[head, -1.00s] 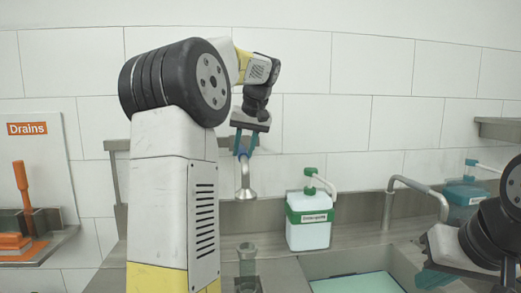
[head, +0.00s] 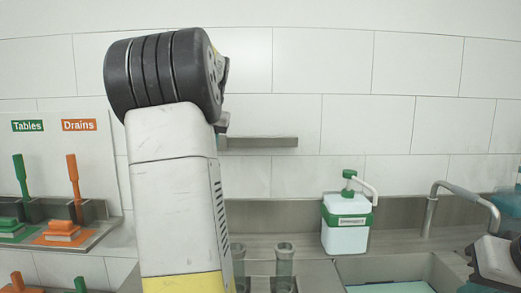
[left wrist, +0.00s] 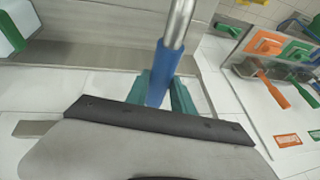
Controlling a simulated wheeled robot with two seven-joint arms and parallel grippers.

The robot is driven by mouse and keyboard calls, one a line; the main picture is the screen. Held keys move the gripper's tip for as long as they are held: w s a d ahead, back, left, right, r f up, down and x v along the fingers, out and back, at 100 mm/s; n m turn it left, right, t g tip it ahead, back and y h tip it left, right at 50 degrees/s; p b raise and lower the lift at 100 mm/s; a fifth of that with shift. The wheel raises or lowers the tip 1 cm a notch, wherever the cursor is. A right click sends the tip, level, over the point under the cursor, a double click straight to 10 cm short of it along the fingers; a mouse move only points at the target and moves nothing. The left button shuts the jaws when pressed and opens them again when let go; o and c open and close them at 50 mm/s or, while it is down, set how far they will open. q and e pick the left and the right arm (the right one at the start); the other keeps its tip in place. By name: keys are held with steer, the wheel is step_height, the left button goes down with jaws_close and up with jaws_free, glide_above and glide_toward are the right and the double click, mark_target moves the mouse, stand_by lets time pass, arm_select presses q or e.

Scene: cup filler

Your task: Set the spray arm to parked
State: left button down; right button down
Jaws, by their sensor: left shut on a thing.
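In the left wrist view my left gripper (left wrist: 162,88) has teal fingers shut on the blue grip (left wrist: 159,75) of the spray arm. The spray arm's bright metal tube (left wrist: 181,22) runs from the grip to the top edge of that view. In the head view my raised left arm hides the left gripper and the spray arm, so the spray arm's position there cannot be told. Part of my right arm shows at the right edge of the head view, but its gripper is not in view.
A steel wall ledge (head: 262,142) runs behind my left arm. Two clear cylinders (head: 285,268) stand on the counter. A green-and-white dispenser (head: 346,236) and a curved faucet (head: 465,195) stand farther right. A board with orange and green cleaning tools (head: 48,150) is at left.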

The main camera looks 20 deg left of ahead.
arm_select(q)
steer(key=s+a, duration=0.5)
steer(key=a, duration=0.5)
steer(key=s+a, duration=0.5)
steer(key=a, duration=0.5)
steer(key=shift+a, duration=0.35)
steer(key=shift+r, duration=0.1)
steer(key=c, duration=1.1)
jaws_free()
steer(key=shift+s+a, duration=0.1)
steer(key=shift+a, duration=0.05)
steer(key=v, duration=0.7)
steer(key=shift+d+r, duration=0.25)
